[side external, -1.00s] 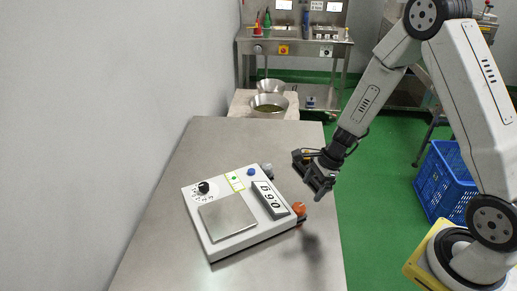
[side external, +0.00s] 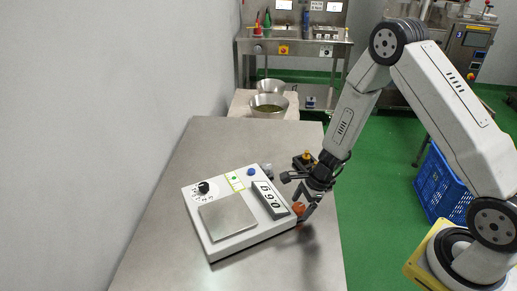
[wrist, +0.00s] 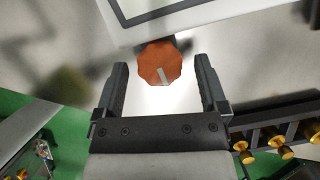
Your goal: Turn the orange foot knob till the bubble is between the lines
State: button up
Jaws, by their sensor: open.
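The orange foot knob (side external: 298,208) sticks out at the near right corner of the white scale (side external: 237,240). In the wrist view the orange knob (wrist: 160,62) is faceted, with a pale line on its face. My gripper (wrist: 161,66) is open, with one finger on each side of the knob and a visible gap to both. In the side view my gripper (side external: 304,203) points down at the knob and partly covers it. A small yellow-green panel (side external: 234,181) sits on the scale's top; no bubble or lines can be made out on it.
The scale bears a steel plate (side external: 227,216), a black dial (side external: 203,187), a blue button (side external: 251,171) and a display (side external: 270,199). A dark rack with gold-coloured pieces (wrist: 275,137) stands close beside my gripper. The steel table (side external: 185,262) is otherwise clear.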

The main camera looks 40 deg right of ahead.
grip_shut()
dwell(0.3)
jog(key=shift+n, duration=0.6)
jog(key=shift+w+n+g+y, duration=0.15)
jog(key=shift+n+g, duration=0.5)
jog(key=shift+n, duration=0.6)
jog(key=shift+w+n+g+y, duration=0.15)
jog(key=shift+n+g, duration=0.5)
jog(key=shift+n, duration=0.6)
jog(key=shift+s, duration=0.1)
grip_release()
